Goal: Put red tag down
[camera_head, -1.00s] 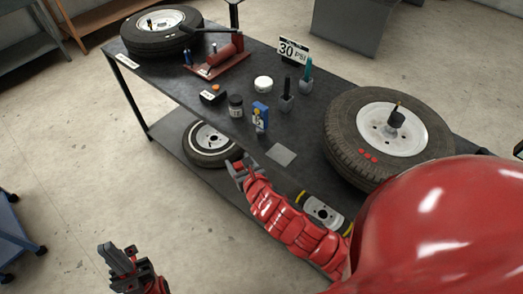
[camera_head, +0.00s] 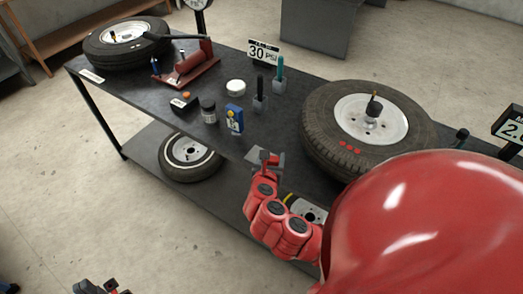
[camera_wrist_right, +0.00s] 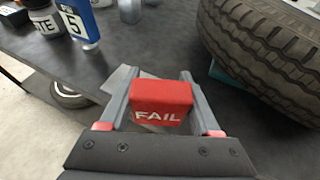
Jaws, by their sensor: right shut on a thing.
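The red tag (camera_wrist_right: 160,101) with white FAIL lettering is between the two fingers of my right gripper (camera_wrist_right: 158,76), which is shut on it. In the head view my right gripper (camera_head: 264,160) is at the table's front edge, by a small grey square plate (camera_head: 250,155). In the wrist view part of the grey plate (camera_wrist_right: 119,79) shows behind the left finger and the tag. I cannot tell how high the tag is above the table. My left gripper (camera_head: 100,287) is cut off at the bottom left, away from the table, and its jaws are unclear.
A large tyre (camera_head: 318,137) lies on the dark table (camera_head: 222,145) right of my right gripper. A blue numbered box (camera_head: 234,119), dark jar (camera_head: 208,111), white tin (camera_head: 236,87) and two pen holders stand behind. Another wheel (camera_head: 190,155) lies on the lower shelf.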

